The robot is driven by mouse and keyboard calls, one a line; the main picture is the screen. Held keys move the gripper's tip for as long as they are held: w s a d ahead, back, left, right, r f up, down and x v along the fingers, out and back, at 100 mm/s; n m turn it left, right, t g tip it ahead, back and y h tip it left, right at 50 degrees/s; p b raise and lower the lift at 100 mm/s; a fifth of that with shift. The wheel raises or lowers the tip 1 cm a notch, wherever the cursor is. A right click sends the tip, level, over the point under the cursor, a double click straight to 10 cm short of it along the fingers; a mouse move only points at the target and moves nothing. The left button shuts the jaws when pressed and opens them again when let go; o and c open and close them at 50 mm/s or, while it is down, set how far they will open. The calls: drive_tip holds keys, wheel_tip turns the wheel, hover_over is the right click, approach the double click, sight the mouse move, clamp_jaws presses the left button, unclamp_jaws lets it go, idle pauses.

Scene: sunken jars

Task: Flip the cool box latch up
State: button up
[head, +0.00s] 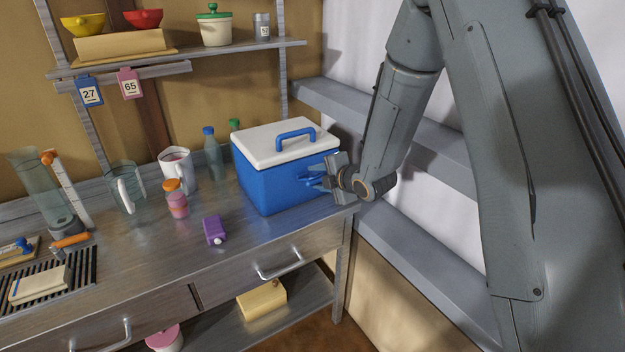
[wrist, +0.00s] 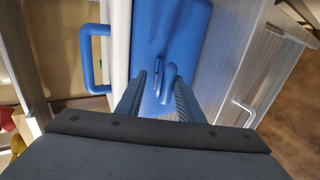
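The cool box (head: 270,185) is blue with a white lid (head: 283,143) and a blue carry handle (head: 295,138). It stands at the right end of the steel counter, lid closed. My gripper (head: 318,182) is at its right side. In the wrist view, the blue box side (wrist: 180,30) lies ahead, with the white lid edge (wrist: 118,45) to its left. A small blue latch (wrist: 160,78) stands out between the two fingers of my gripper (wrist: 158,95). The fingers are apart, with gaps beside the latch. In the head view the latch is hard to tell from the fingers.
On the counter (head: 150,250) left of the box stand bottles, a white mug (head: 177,170), a glass jug (head: 127,190) and a purple item (head: 214,230). A grey wall ledge (head: 430,260) runs right of the counter. A drawer handle (head: 280,268) projects below.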

drive_tip(key=shift+v, duration=1.35)
drive_tip(key=s+f+p+v, duration=0.1)
drive_tip(key=f+p+v, duration=0.1)
drive_tip(key=v, duration=1.1)
drive_tip(key=shift+s+d+p, duration=0.25)
drive_tip(key=shift+d+p, duration=0.25)
drive_tip(key=shift+p, duration=0.05)
drive_tip(key=shift+f, duration=0.1)
